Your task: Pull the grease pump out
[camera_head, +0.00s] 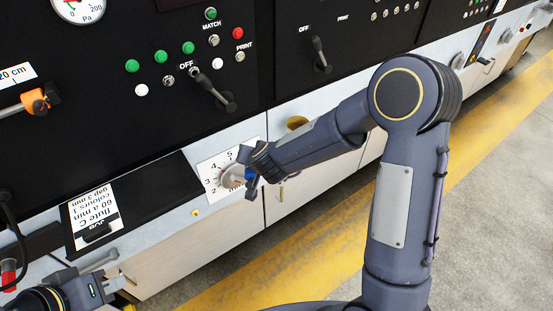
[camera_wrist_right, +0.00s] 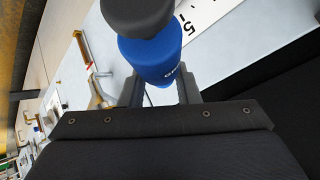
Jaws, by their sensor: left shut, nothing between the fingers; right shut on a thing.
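The grease pump shows in the right wrist view as a blue cylinder (camera_wrist_right: 155,58) with part of its lettering visible and a dark grey rounded end. My right gripper (camera_wrist_right: 160,92) is shut on it, one finger on each side. In the head view my right gripper (camera_head: 252,172) is at the machine's pale front panel, beside the numbered dial. Only a small patch of the blue pump (camera_head: 251,175) shows there; the wrist and fingers hide the rest. I cannot tell how deep the pump sits. My left gripper (camera_head: 108,264) is shut and empty at the lower left, in front of the machine.
A grey dial knob (camera_head: 232,177) on a numbered plate is close by the right gripper. Black control panels with levers (camera_head: 216,91) and buttons rise behind. A black shelf carries a white label card (camera_head: 94,214). Floor with a yellow stripe (camera_head: 290,262) is clear in front.

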